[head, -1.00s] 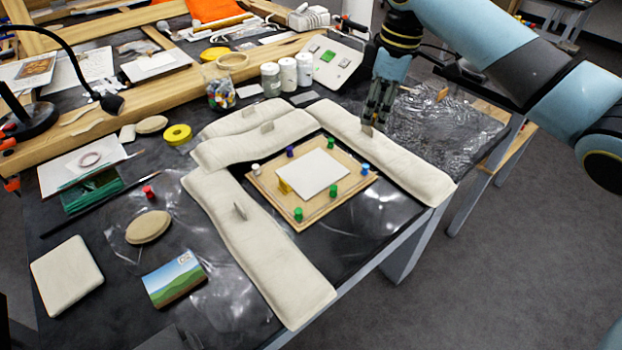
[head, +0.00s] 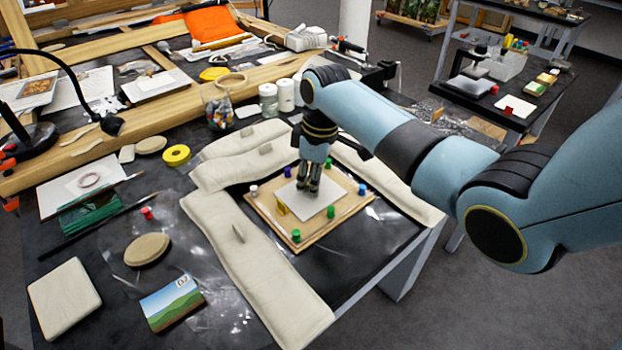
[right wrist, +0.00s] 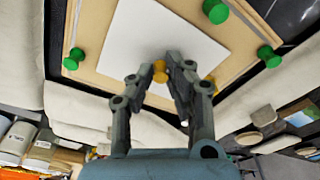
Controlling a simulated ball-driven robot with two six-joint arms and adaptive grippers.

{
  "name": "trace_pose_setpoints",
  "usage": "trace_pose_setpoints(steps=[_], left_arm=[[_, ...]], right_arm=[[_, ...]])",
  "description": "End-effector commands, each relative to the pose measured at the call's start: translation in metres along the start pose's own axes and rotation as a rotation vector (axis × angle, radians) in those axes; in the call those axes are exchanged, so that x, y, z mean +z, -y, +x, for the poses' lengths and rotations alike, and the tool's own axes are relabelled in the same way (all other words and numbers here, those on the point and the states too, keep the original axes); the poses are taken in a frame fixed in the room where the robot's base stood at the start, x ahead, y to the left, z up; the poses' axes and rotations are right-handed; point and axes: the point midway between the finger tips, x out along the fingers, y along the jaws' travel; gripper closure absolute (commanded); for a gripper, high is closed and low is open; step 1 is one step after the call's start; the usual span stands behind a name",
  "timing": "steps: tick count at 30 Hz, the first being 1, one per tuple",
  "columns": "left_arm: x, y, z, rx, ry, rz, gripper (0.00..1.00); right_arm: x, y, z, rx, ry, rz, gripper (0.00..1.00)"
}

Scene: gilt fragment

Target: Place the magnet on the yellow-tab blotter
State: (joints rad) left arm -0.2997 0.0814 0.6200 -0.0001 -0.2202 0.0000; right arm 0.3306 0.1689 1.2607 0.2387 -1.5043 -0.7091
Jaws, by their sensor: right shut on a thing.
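The white blotter (head: 308,209) lies on a wooden board (head: 286,229), with a yellow tab (head: 281,208) at its left edge. My right gripper (head: 308,190) points down over the blotter. In the right wrist view, the right gripper (right wrist: 172,76) is shut on a small orange-yellow magnet (right wrist: 159,71), with the blotter (right wrist: 150,38) behind it. A yellow patch, perhaps the tab, shows partly behind one finger. I cannot tell whether the magnet touches the blotter. In the head view the fingers hide the magnet. My left gripper is not in view.
Green pegs (head: 331,211), a blue peg (head: 362,188), a purple peg (head: 287,172) and a white peg (head: 253,190) stand around the board. Long cream sandbags (head: 262,277) border it on the left, back and right.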

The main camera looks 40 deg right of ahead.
Motion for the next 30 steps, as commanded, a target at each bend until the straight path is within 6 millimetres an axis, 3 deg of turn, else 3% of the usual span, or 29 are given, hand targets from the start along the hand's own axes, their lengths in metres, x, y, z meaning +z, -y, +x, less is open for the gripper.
trace_pose_setpoints(steps=[11,12,17,25,30], left_arm=[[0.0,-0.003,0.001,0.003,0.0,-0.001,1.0],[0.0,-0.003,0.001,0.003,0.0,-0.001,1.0],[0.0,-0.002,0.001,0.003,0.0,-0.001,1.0],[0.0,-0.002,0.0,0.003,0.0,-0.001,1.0],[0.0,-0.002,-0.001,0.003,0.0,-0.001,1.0]], right_arm=[[0.001,0.0,0.004,0.001,-0.001,0.0,0.96],[0.0,-0.001,0.004,0.001,-0.001,0.0,0.8],[0.0,-0.001,0.004,0.001,-0.001,0.0,0.62],[0.0,-0.001,0.002,0.002,-0.001,0.0,0.62],[0.0,-0.002,-0.019,0.005,-0.003,-0.001,0.62]])
